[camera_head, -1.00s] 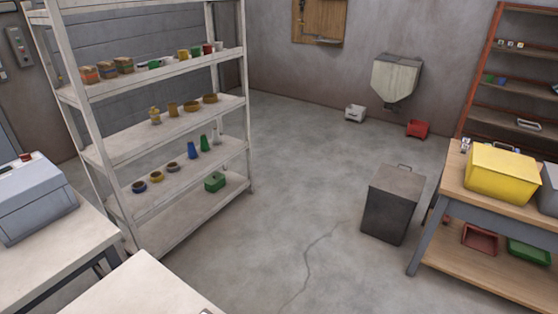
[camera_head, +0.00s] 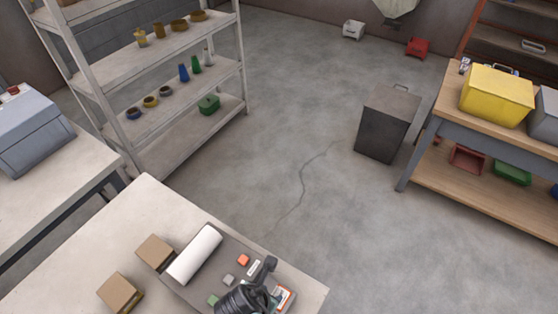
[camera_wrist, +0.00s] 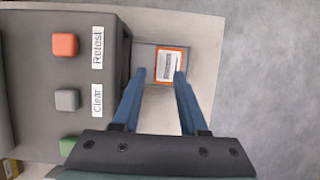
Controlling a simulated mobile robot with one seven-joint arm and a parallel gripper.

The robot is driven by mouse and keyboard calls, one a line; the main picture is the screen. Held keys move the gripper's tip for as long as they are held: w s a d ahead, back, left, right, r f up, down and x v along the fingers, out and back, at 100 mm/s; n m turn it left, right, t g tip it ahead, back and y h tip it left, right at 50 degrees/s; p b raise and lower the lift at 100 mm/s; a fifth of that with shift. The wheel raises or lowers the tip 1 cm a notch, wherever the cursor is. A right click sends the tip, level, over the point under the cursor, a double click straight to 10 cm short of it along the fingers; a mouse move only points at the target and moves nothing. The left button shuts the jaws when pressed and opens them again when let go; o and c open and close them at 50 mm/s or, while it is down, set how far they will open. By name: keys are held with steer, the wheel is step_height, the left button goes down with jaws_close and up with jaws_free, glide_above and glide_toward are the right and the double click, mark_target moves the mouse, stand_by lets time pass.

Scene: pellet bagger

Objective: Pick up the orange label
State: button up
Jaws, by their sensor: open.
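The orange label is a small flat piece with an orange border and a white middle with dark print (camera_wrist: 169,64). In the wrist view it lies in a shallow square recess beside a dark grey control panel. My gripper (camera_wrist: 163,74) has two blue fingers, open, with the label showing between and just beyond their tips; I cannot tell the height gap. In the head view my gripper (camera_head: 262,270) is at the bottom, over the panel's right end, and an orange-and-white patch (camera_head: 285,297) shows beside it.
The dark panel (camera_wrist: 68,20) carries orange, grey and green buttons, with "Retest" and "Clear" beside two of them. A white roll (camera_head: 194,254) and two cardboard boxes (camera_head: 156,252) are to the left on the pale table (camera_head: 60,262). Open floor (camera_head: 300,130) lies beyond.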

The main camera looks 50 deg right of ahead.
mark_target(273, 292)
steer(key=shift+x, duration=2)
steer(key=shift+w, duration=0.15)
steer(key=shift+c, duration=0.3)
jaws_close()
